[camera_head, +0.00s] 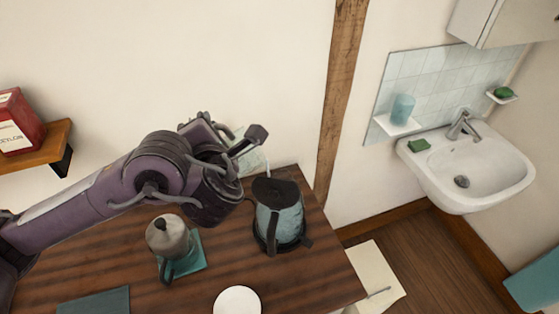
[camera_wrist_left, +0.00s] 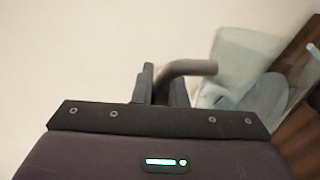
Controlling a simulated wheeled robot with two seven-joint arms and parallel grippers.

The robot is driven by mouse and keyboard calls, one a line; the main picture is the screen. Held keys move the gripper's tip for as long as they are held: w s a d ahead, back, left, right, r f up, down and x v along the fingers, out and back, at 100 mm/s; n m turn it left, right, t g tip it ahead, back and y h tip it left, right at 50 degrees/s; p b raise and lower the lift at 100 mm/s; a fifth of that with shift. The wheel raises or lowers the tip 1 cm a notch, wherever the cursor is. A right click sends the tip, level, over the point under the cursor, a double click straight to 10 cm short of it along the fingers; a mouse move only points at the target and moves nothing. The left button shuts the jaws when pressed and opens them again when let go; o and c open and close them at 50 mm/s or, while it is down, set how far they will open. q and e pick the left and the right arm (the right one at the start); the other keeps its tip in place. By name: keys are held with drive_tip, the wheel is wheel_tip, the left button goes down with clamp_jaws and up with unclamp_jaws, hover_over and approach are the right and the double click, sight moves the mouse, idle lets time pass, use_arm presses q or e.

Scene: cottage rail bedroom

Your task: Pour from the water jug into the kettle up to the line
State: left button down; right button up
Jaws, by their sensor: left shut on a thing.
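The kettle (camera_head: 284,212) stands upright near the table's far right corner. It has a dark lid and handle, a bluish see-through body and a dark base; no fill line can be made out. My left gripper (camera_head: 242,143) is up beside the kettle's upper left. It is shut on the water jug (camera_head: 250,161), a pale, clear vessel mostly hidden behind the gripper. In the left wrist view, the jug (camera_wrist_left: 236,60) looks tilted, with a brownish handle (camera_wrist_left: 190,68) at the jaws. Its water level and any flow cannot be told. My right gripper is out of view.
A grey pot (camera_head: 168,235) stands on a teal mat (camera_head: 196,262) left of the kettle. A white round dish (camera_head: 237,301) and a dark teal flat item (camera_head: 95,303) lie at the front of the wooden table (camera_head: 310,272). A wall sink (camera_head: 475,165) is at right.

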use_arm(q)
drive_tip(key=shift+w+d+r+m+p, duration=0.15)
drive_tip(key=shift+d+r+m+p, duration=0.35)
drive_tip(key=shift+p, duration=0.7)
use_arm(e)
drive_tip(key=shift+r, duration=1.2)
